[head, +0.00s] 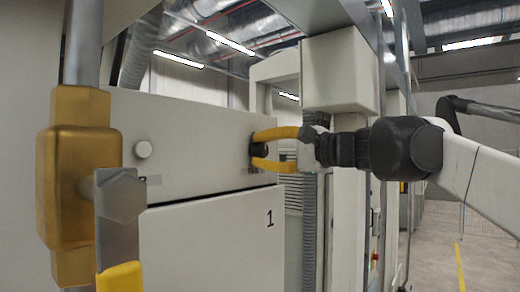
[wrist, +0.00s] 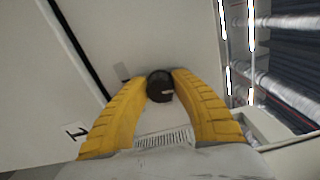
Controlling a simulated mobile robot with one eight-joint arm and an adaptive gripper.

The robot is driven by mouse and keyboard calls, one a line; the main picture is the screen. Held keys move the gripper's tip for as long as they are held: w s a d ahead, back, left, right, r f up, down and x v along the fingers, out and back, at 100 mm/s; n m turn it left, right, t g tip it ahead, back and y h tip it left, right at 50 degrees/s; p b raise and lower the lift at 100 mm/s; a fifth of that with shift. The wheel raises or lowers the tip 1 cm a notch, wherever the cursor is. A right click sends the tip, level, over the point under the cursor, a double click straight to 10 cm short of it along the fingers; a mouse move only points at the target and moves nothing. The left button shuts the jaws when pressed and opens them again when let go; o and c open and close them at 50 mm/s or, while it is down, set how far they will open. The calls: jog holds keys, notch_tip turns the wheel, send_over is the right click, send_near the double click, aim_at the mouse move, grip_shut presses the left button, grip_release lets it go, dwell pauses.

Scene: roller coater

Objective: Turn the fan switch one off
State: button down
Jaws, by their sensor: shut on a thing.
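The fan switch is a black round knob (head: 258,149) on the upper right of a white cabinet front, above a panel marked 1. My gripper (head: 262,148) reaches it from the right, with its yellow fingers above and below the knob. In the wrist view the knob (wrist: 160,86) sits between the two yellow fingertips (wrist: 160,84), and the fingers are shut on it. A small white mark shows on the knob's face. A small label beside the knob is too blurred to read.
A white round knob (head: 143,149) sits further left on the same cabinet front (head: 200,125). A brass valve body (head: 80,185) with a yellow-ended lever (head: 120,230) stands at the near left. A grey corrugated hose (head: 309,220) runs down beside the cabinet's right edge.

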jog(key=shift+n, duration=0.7)
jog(key=c, duration=1)
grip_release()
jog(key=shift+c, duration=0.2)
jog(key=v, duration=1.2)
jog(key=shift+a+f, duration=0.1)
